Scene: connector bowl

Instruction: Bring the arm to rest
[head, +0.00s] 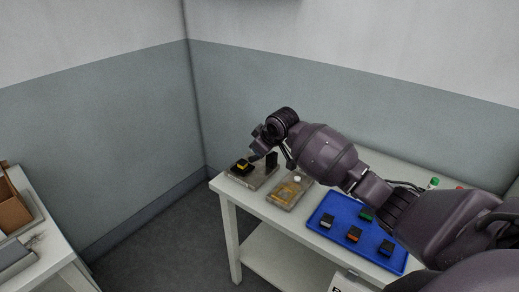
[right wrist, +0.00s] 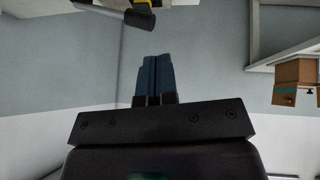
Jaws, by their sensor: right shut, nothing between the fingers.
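My right arm reaches in from the right in the head view, over the white table (head: 225,186). Its gripper (head: 258,153) is at the far left end of the table, close to a fixture (head: 262,181) that carries a black and yellow connector (head: 241,166). The right wrist view shows the two dark blue fingers (right wrist: 154,80) side by side with nothing held between them. Part of a black and yellow object (right wrist: 146,8) shows at the top of that view. Contact between gripper and fixture cannot be told. My left gripper is not in view.
A second fixture (head: 290,190) with yellowish parts stands beside the first. A blue tray (head: 328,249) holds several dark connectors with coloured marks. Green and red items (head: 434,183) stand behind the arm. Another table with a cardboard box (head: 12,205) is at far left.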

